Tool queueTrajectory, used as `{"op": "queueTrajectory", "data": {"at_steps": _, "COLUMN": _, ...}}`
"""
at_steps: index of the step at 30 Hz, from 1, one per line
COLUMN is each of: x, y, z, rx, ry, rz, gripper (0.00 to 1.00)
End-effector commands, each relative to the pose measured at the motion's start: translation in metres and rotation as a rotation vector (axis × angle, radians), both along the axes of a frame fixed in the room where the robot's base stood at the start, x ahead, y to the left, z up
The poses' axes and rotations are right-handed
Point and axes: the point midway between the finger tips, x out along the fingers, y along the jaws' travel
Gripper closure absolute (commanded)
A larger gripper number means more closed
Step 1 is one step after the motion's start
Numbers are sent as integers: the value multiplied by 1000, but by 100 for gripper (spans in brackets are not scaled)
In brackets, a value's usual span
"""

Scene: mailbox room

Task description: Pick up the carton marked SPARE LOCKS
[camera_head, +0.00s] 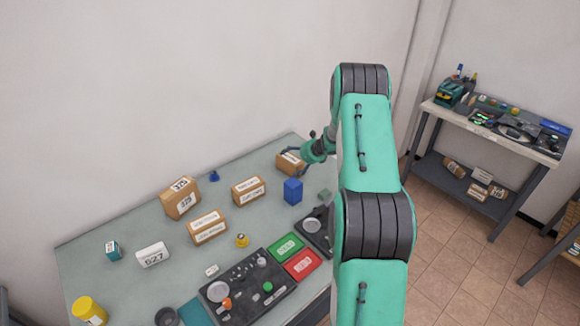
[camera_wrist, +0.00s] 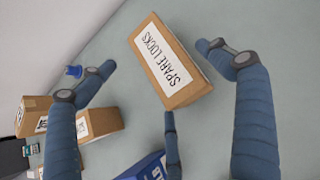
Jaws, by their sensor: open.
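The brown carton marked SPARE LOCKS (camera_wrist: 183,86) lies at the centre top of the wrist view, its white label facing me and tilted in the picture. My gripper (camera_wrist: 158,62) is open, with blue fingers on either side of the carton and a third finger below it. The fingers look apart from the carton. In the head view, a carton (camera_head: 287,164) sits at the table's far end beside my gripper (camera_head: 305,160), which partly covers it; its label is too small to read there.
A blue box (camera_head: 293,191) stands close to the carton and shows at the bottom of the wrist view (camera_wrist: 148,168). Several other cartons (camera_head: 248,191) stand to the left on the grey-green table (camera_head: 130,215). A black tray (camera_head: 262,302) with small parts lies nearer.

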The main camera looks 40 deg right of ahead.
Motion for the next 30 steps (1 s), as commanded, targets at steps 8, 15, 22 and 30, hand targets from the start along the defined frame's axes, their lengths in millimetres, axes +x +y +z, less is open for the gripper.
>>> {"op": "queueTrajectory", "data": {"at_steps": 8, "x": 3, "y": 0, "z": -2, "rx": -1, "ry": -1, "rz": -1, "gripper": 9}}
{"op": "queueTrajectory", "data": {"at_steps": 15, "x": 4, "y": 0, "z": -4, "rx": 0, "ry": 0, "rz": 0, "gripper": 9}}
{"op": "queueTrajectory", "data": {"at_steps": 22, "x": 16, "y": 1, "z": -16, "rx": 1, "ry": 0, "rz": 1, "gripper": 9}}
{"op": "queueTrajectory", "data": {"at_steps": 30, "x": 36, "y": 2, "z": -34, "rx": 1, "ry": 0, "rz": -1, "gripper": 9}}
